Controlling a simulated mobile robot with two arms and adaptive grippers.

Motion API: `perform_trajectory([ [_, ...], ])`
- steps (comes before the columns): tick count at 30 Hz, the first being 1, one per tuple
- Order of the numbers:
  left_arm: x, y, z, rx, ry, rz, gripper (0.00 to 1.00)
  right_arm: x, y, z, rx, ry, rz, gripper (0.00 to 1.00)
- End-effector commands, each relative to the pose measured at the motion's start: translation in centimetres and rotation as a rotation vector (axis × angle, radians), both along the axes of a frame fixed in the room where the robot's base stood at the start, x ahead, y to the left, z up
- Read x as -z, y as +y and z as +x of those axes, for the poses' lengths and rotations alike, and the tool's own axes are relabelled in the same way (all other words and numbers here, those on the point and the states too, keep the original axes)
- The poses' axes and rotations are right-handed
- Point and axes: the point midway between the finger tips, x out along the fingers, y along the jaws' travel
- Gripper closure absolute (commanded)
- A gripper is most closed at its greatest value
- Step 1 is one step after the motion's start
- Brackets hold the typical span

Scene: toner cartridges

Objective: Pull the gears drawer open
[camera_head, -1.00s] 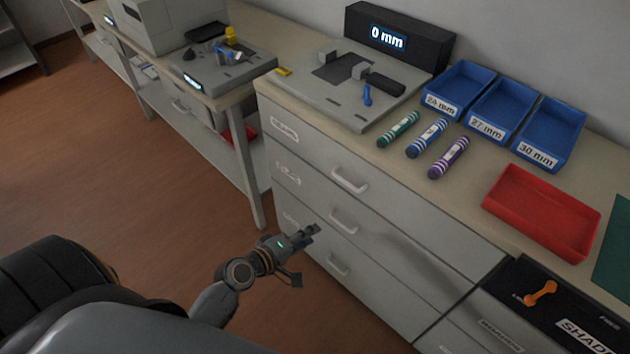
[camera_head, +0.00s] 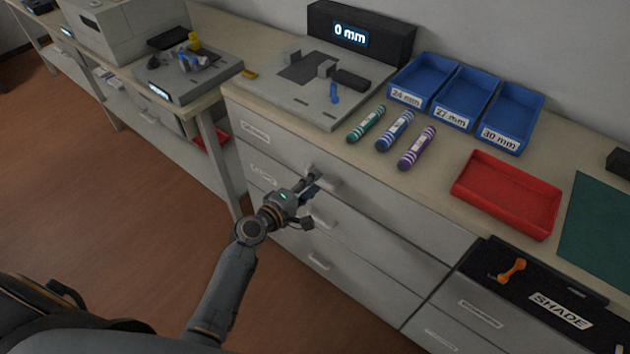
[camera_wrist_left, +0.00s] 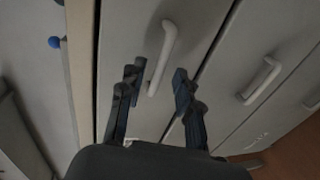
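A grey cabinet has a column of three shut drawers: top (camera_head: 375,197), middle (camera_head: 345,232) and lower (camera_head: 285,250). Their labels are too blurred to read, so I cannot tell which says gears. My left gripper (camera_head: 312,182) is at the top drawer's handle (camera_head: 327,181). In the left wrist view, its fingers (camera_wrist_left: 156,84) are apart, one on each side of that pale bar handle (camera_wrist_left: 166,50), with gaps showing. The middle drawer's handle (camera_wrist_left: 262,80) is to the right there. My right gripper is not in view.
On the bench top are a grey measuring plate (camera_head: 290,100), a "0 mm" display (camera_head: 352,36), several striped rollers (camera_head: 394,130), blue bins (camera_head: 465,98) and a red tray (camera_head: 505,200). Open floor (camera_head: 120,220) lies left of the cabinet.

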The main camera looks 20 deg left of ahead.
Motion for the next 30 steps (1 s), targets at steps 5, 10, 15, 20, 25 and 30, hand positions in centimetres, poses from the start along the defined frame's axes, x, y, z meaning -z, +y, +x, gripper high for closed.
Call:
perform_trajectory([
  [5, 0.28, -0.46, 1.21, 0.001, 0.000, 0.000, 0.66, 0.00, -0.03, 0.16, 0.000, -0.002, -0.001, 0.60],
  [10, 0.35, -0.53, 1.37, 0.001, 0.001, 0.000, 0.66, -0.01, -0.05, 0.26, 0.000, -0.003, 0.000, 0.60],
  [15, 0.34, -0.52, 1.34, 0.001, 0.001, 0.000, 0.75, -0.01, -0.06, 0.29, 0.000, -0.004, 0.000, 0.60],
  [20, 0.34, -0.51, 1.34, 0.001, 0.001, 0.000, 1.00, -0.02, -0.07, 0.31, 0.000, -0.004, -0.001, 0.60],
  [25, 0.35, -0.50, 1.32, 0.000, 0.001, 0.000, 1.00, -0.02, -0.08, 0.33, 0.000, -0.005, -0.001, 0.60],
  [30, 0.38, -0.47, 1.24, 0.000, 0.002, 0.001, 1.00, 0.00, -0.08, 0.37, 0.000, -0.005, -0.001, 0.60],
])
